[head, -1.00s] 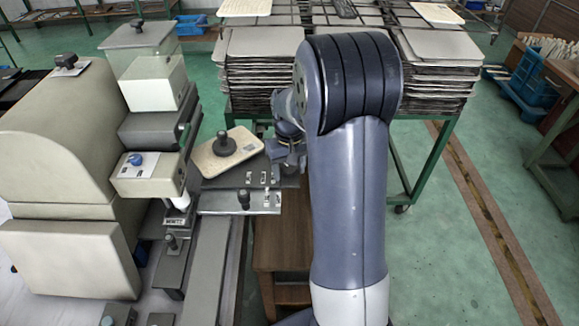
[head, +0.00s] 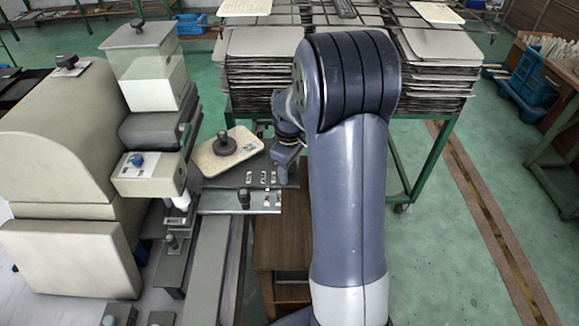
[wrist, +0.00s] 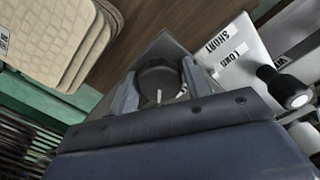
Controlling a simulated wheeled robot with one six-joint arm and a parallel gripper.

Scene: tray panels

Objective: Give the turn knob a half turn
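The turn knob (wrist: 158,76) is a dark round knob with a short white pointer mark. It sits between the fingers of my gripper (wrist: 160,84) in the wrist view, with one finger close against each side. The gripper appears shut on it; the contact itself is partly shaded. In the head view, my gripper (head: 283,165) is low at the right end of the grey panel (head: 215,200), and the knob is hidden behind it and my arm.
A black lever (wrist: 280,85) stands beside labels reading LONG and SHORT. In the head view, a black knob (head: 224,144) on a beige plate and a short black lever (head: 244,198) stand left of my gripper. Stacked trays (head: 262,75) fill a rack behind.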

